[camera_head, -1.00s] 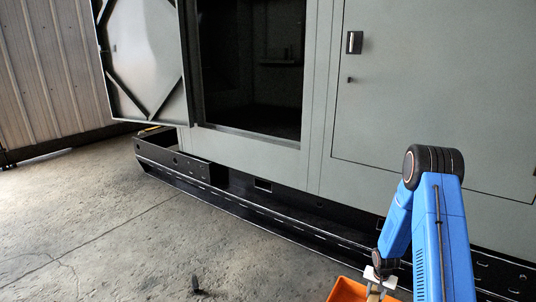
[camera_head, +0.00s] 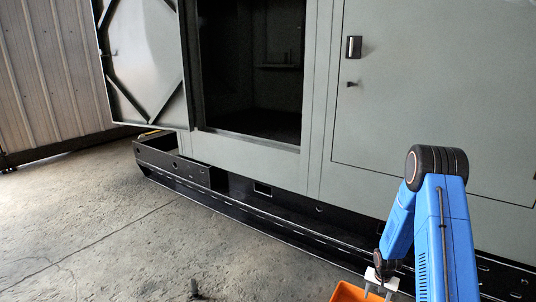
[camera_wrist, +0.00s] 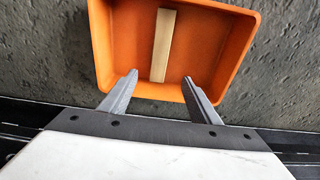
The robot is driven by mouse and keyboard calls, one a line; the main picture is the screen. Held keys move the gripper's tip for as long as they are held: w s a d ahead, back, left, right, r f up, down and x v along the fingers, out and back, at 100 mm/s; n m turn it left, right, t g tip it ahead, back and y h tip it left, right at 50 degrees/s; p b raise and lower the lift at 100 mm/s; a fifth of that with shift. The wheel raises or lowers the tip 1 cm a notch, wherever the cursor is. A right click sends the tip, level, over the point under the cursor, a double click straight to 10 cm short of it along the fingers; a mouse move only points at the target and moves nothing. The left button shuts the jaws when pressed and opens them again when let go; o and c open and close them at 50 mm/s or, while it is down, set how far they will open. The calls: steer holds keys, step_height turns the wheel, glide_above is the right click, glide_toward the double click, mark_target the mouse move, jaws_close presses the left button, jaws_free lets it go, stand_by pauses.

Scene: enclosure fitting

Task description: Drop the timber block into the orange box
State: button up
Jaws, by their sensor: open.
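The orange box (camera_wrist: 108,42) fills the upper middle of the wrist view, and its rim (camera_head: 350,292) shows at the bottom edge of the head view. The timber block (camera_wrist: 164,44), a pale narrow bar, lies inside the box, lengthwise toward my gripper. My gripper (camera_wrist: 160,88) is open and empty, with its two grey fingers apart on either side of the block's near end. The fingers do not touch the block. In the head view the gripper (camera_head: 380,284) hangs over the box at the end of my blue arm.
A grey-green enclosure (camera_head: 430,100) with a black base rail (camera_head: 260,215) stands behind the box. Its left door (camera_head: 145,60) is open on a dark compartment (camera_head: 250,75). A small dark object (camera_head: 195,288) is on the floor. The concrete floor at left is clear.

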step_height(320, 180, up, 15)
steer(key=s+a, duration=0.1)
steer(key=shift+s, duration=0.3)
